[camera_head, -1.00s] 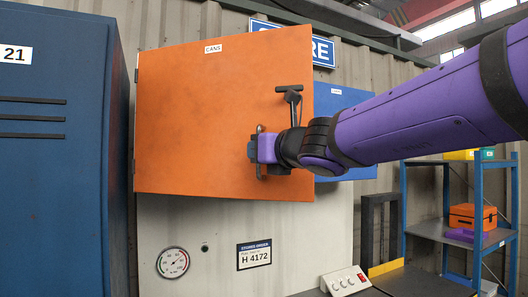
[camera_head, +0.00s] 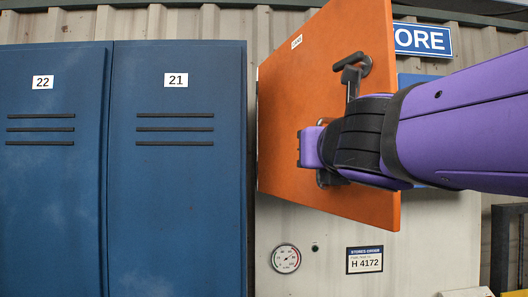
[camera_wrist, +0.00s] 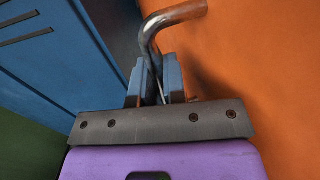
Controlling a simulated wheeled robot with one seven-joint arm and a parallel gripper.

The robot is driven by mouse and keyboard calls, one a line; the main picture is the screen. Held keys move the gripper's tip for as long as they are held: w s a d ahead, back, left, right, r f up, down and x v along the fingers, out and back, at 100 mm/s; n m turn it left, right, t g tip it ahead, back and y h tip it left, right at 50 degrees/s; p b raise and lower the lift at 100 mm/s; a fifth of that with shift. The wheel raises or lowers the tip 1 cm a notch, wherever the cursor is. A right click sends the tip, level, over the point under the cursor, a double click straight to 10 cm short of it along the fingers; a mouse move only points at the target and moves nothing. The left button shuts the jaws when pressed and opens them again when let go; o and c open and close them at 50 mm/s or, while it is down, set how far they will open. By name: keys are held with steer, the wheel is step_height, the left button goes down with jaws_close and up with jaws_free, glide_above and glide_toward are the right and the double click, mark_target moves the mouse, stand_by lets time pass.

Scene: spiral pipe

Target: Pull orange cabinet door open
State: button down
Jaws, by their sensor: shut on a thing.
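The orange cabinet door (camera_head: 290,120) hangs on the wall right of the blue lockers. It is swung out from its left hinge side, seen at a steep angle with its right edge toward me. A metal handle (camera_wrist: 165,25) is on its face, and my gripper (camera_wrist: 157,85) is shut on it, the bar passing between the two blue fingers. In the head view my gripper (camera_head: 315,150) is against the door's lower right, and my wrist hides most of the handle. The door fills the right of the wrist view (camera_wrist: 265,70).
Blue lockers 22 (camera_head: 50,190) and 21 (camera_head: 175,200) stand close to the left of the door's hinge. A black T-shaped latch (camera_head: 350,70) is on the door above my gripper. A gauge (camera_head: 286,258) and an H 4172 sign (camera_head: 364,259) are below. A blue panel lies behind my arm.

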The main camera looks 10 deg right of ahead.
steer(key=shift+m+h, duration=0.6)
steer(key=shift+h, duration=0.3)
steer(key=shift+s+a, duration=0.1)
steer(key=shift+a, duration=2)
steer(key=shift+r, duration=0.1)
steer(key=c, duration=1.2)
jaws_free()
steer(key=shift+v, duration=5.4)
